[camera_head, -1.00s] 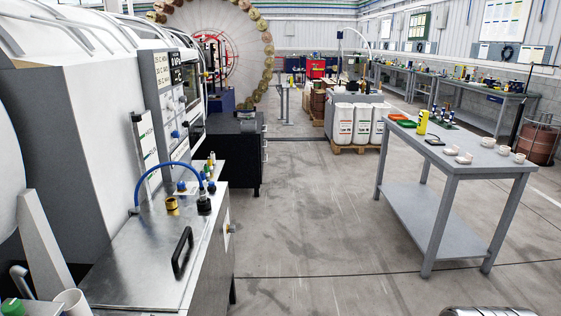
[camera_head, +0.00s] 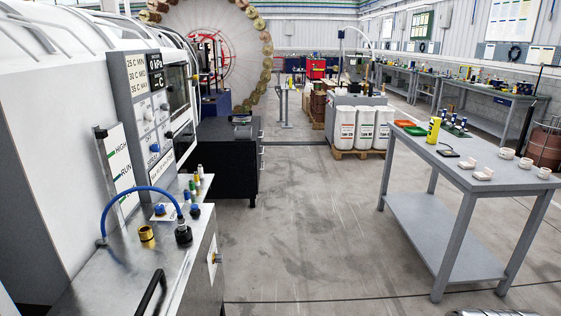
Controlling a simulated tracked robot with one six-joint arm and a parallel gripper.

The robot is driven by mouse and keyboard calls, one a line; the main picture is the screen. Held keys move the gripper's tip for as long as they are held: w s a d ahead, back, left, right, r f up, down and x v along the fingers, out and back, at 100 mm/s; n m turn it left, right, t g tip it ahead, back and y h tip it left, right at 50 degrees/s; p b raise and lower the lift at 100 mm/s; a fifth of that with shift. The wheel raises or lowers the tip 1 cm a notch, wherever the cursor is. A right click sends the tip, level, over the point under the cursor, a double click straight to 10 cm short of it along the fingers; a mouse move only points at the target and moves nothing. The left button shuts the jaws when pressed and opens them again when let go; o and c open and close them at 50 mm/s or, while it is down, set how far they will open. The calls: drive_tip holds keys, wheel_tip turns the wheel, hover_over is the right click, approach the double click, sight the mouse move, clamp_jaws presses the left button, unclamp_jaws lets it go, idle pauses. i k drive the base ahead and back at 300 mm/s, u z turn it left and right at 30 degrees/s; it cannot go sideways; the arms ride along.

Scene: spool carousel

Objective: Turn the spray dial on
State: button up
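A grey control panel (camera_head: 146,105) stands upright on the white machine at the left. It has a display at the top reading kPa and C, and several small knobs below. A pale knob (camera_head: 148,116) sits at its upper left and a blue knob (camera_head: 155,148) lower down. An OFF label shows near the knobs, but the lettering is too small to tell which one is the spray dial or how it is set.
A steel-topped cabinet (camera_head: 125,262) with a blue hose (camera_head: 150,189), fittings and a black handle (camera_head: 151,292) stands below the panel. A black cabinet (camera_head: 228,172) is beyond it. A grey table (camera_head: 450,178) with cups stands right. Floor between is clear.

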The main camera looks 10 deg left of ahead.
sight(155, 148)
drive_tip(key=i, duration=2.45)
drive_tip(key=u, duration=2.7)
